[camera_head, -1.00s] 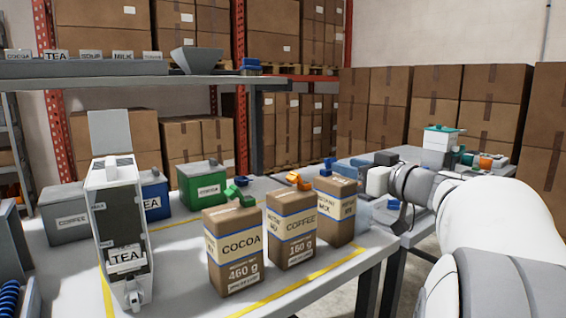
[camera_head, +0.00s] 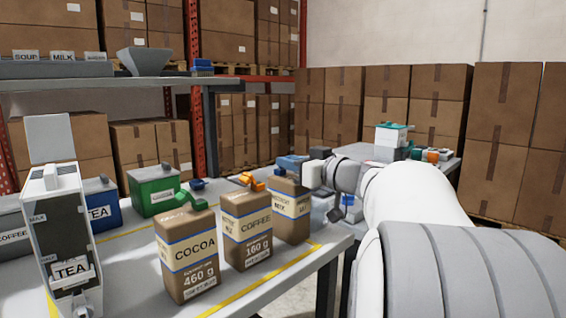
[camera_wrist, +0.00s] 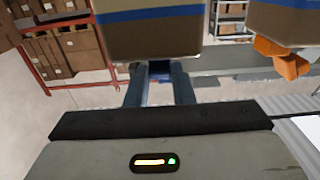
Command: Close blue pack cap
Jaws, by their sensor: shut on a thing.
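The pack with the blue cap (camera_head: 291,207) is the rightmost of three upright brown packs on the table. Its blue cap (camera_head: 280,171) is on top and partly covered by my gripper (camera_head: 291,161), which reaches in from the right. In the wrist view the pack (camera_wrist: 150,32) appears upside down, with a blue stripe. The two blue-grey fingers of my gripper (camera_wrist: 159,78) are at its top edge, with the blue cap (camera_wrist: 160,69) between them. My gripper is shut on the cap. I cannot tell whether the cap is fully closed.
The coffee pack (camera_head: 247,230) stands just left with an orange cap (camera_head: 252,182); the cocoa pack (camera_head: 187,255) has a green cap (camera_head: 190,201). A tea dispenser (camera_head: 62,225) and canisters stand farther left. A second table with a white-and-teal device (camera_head: 390,140) is behind.

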